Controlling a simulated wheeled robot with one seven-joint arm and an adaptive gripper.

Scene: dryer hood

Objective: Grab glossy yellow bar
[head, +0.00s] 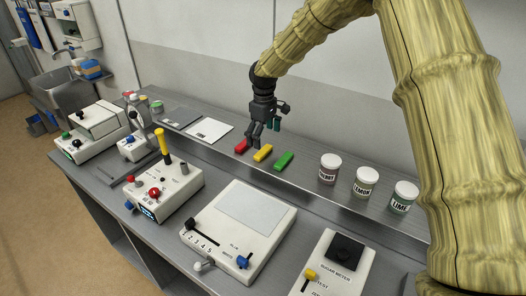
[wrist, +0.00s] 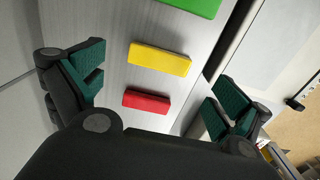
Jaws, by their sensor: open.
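The glossy yellow bar (head: 263,153) lies on the raised shelf at the back of the bench, between a red bar (head: 241,146) on its left and a green bar (head: 284,160) on its right. My gripper (head: 255,141) is above the shelf near the red and yellow bars. In the wrist view my gripper (wrist: 155,88) is open and empty, its green-padded fingers wide apart. The yellow bar (wrist: 159,59) shows between and beyond the fingertips, with the red bar (wrist: 147,101) nearer the palm and the green bar (wrist: 193,5) cut off at the top.
Several labelled jars (head: 329,168) stand on the shelf to the right. A white plate (head: 209,130) lies on the shelf to the left. Devices, including a white panel with a slider (head: 238,228) and a box with a tall yellow lever (head: 163,187), stand in front. The wall is close behind.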

